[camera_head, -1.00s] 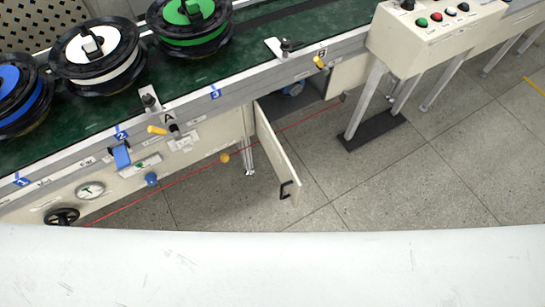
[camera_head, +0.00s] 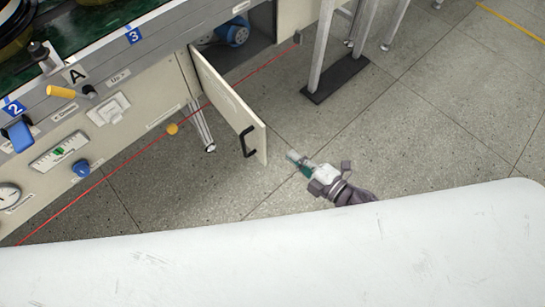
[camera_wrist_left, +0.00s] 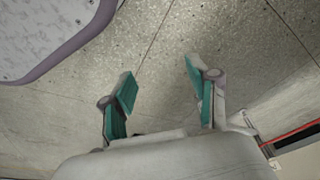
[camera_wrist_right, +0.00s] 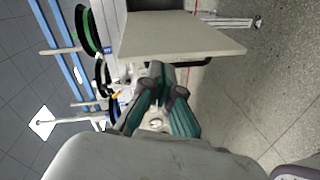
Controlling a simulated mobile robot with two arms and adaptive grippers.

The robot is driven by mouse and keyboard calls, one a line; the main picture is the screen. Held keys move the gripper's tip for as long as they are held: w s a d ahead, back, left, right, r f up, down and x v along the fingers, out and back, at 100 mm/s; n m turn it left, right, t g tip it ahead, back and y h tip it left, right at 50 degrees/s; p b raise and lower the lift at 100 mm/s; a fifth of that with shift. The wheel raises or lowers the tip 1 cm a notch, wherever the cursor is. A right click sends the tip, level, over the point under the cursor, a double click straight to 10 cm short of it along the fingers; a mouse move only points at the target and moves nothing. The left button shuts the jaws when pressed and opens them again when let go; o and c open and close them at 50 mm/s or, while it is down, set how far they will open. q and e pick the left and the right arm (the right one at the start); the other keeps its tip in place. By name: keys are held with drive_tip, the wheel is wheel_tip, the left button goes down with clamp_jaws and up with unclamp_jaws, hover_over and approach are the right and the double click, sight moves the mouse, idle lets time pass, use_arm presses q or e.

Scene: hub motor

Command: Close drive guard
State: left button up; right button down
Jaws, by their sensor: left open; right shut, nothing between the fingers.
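The drive guard (camera_head: 228,100) is a cream hinged panel that stands swung open from the conveyor's side, with a black handle (camera_head: 247,142) near its free edge. The opening behind it shows a blue motor (camera_head: 232,31). My right gripper (camera_head: 294,157) is shut and empty, to the right of the guard's free edge and apart from it. In the right wrist view the guard (camera_wrist_right: 178,36) lies ahead of the shut fingers (camera_wrist_right: 158,75). My left gripper (camera_wrist_left: 158,75) is open and empty over the floor; it is not visible in the head view.
The conveyor side carries a yellow-handled lever (camera_head: 62,92), a blue knob (camera_head: 81,168) and a gauge (camera_head: 8,195). A red line (camera_head: 120,167) runs along the floor side. A stand's legs on a dark foot plate (camera_head: 335,80) are to the right. Open floor (camera_head: 400,120) lies right of the guard.

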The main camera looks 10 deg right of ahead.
sight(264, 136)
drive_tip(key=s+a+r+n+g+y+b, duration=0.1)
drive_tip(key=s+a+r+n+y+b, duration=0.25)
drive_tip(key=n, duration=0.25)
use_arm(q)
drive_tip(key=shift+w+d+r, duration=0.45)
drive_tip(key=shift+w+r, duration=0.1)
drive_tip(key=shift+w, duration=0.2)
use_arm(e)
drive_tip(key=shift+w+a+r, duration=0.15)
drive_tip(key=shift+w+a, duration=0.55)
drive_tip(key=shift+w, duration=0.75)
drive_tip(key=shift+w+a+r, duration=0.15)
drive_tip(key=shift+w+a, duration=0.6)
drive_tip(key=shift+w, duration=0.75)
drive_tip(key=shift+w+a+r, duration=0.15)
drive_tip(key=shift+w+a, duration=0.55)
drive_tip(key=shift+w, duration=0.75)
drive_tip(key=shift+d, duration=0.1)
